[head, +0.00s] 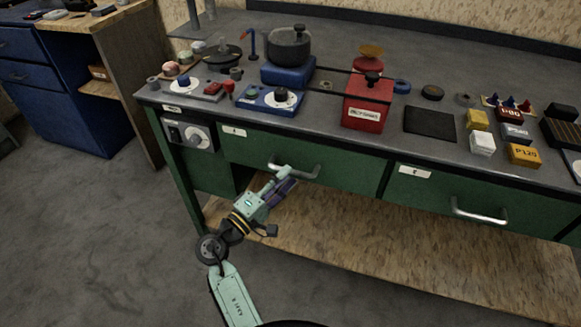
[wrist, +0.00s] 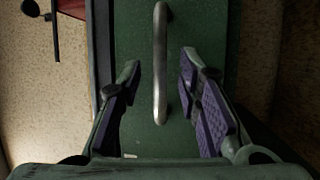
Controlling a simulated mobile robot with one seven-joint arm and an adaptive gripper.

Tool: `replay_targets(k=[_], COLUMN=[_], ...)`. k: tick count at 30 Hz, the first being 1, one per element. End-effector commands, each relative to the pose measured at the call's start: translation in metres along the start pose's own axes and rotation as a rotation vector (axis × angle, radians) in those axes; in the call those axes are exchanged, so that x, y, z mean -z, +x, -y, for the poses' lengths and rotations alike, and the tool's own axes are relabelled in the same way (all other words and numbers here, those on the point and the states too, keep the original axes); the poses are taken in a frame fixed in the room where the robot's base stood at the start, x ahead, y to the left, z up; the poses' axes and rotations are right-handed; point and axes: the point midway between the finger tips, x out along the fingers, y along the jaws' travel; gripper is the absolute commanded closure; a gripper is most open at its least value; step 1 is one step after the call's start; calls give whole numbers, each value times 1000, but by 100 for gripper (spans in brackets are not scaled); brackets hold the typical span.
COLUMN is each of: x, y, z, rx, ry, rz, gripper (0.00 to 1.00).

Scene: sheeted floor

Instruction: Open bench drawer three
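A green bench drawer (head: 345,174) sits at the left of the workbench front, with a small white label whose mark I cannot read clearly. It looks shut. Its metal bar handle (head: 305,173) also stands upright in the middle of the wrist view (wrist: 160,100). In the wrist view my gripper (wrist: 160,64) is open, one finger on each side of the bar, with gaps on both sides. A second green drawer (head: 425,192) with a handle (head: 480,212) is at the right, also shut.
The grey benchtop (head: 330,85) carries a red box (head: 366,112), a dark pot (head: 288,50) and several small blocks. A wooden lower shelf (head: 370,255) lies below the drawers. A blue cabinet (head: 50,105) stands at left. The floor (head: 90,230) at front left is clear.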

Motion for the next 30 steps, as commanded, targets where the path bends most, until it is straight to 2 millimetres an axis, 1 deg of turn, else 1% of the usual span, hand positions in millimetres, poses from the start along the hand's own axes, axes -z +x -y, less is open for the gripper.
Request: replay_targets(k=[1, 6, 10, 17, 30], x=[0, 0, 0, 0, 0], y=[9, 26, 30, 30, 30], z=[-2, -1, 0, 0, 0], rx=[0, 0, 0, 0, 0], ry=[-1, -1, 1, 1, 0], rz=[2, 0, -1, -1, -1], gripper=[68, 68, 68, 68, 98])
